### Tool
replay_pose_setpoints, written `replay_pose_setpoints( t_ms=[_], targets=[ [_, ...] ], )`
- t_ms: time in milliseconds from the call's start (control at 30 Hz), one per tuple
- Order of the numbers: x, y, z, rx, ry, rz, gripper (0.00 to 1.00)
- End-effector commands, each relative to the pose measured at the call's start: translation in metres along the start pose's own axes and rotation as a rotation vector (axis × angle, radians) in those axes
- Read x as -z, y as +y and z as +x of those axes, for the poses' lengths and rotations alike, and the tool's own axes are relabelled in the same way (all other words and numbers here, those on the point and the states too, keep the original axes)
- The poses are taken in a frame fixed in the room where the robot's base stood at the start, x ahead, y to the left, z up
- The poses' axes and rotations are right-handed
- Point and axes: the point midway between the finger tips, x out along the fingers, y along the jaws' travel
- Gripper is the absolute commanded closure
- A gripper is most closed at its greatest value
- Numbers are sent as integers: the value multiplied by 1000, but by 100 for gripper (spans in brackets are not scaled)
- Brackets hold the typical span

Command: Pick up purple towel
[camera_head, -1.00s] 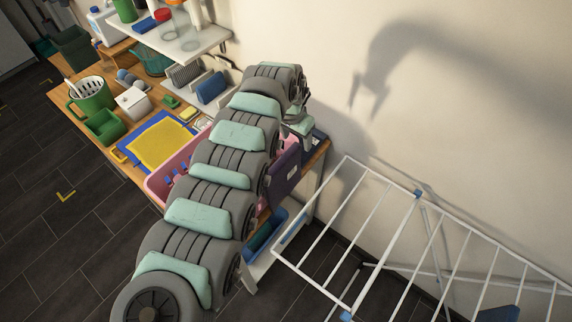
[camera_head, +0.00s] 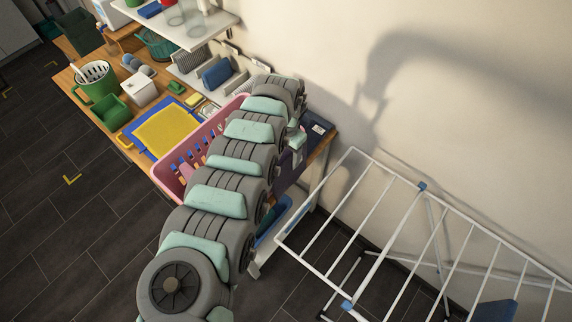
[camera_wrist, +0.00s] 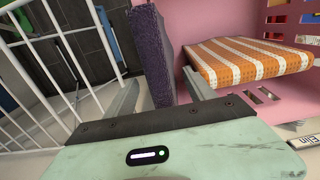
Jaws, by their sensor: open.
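The purple towel (camera_wrist: 150,50) hangs as a thick, dark, upright fold over the side of the pink basket in the wrist view. My gripper (camera_wrist: 158,82) is open, with one finger on each side of the towel's fold; I cannot tell whether either finger touches it. In the head view the towel (camera_head: 288,172) shows as a dark purple patch at the basket's right side, partly hidden by my arm. My gripper (camera_head: 297,138) is mostly hidden there too.
The pink basket (camera_head: 213,140) stands on a wooden table and holds an orange and white striped towel (camera_wrist: 248,60). A white drying rack (camera_head: 385,215) stands close on the right. A yellow and blue mat (camera_head: 165,130) lies left of the basket. A shelf (camera_head: 190,30) overhangs the back.

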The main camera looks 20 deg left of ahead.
Motion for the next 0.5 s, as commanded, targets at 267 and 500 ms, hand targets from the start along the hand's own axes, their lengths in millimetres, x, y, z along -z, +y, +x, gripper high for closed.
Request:
replay_pose_setpoints(
  t_ms=[267,500],
  targets=[
    [0,1,23,-1,-2,2,37],
    [0,0,23,0,0,1,38]
  ],
)
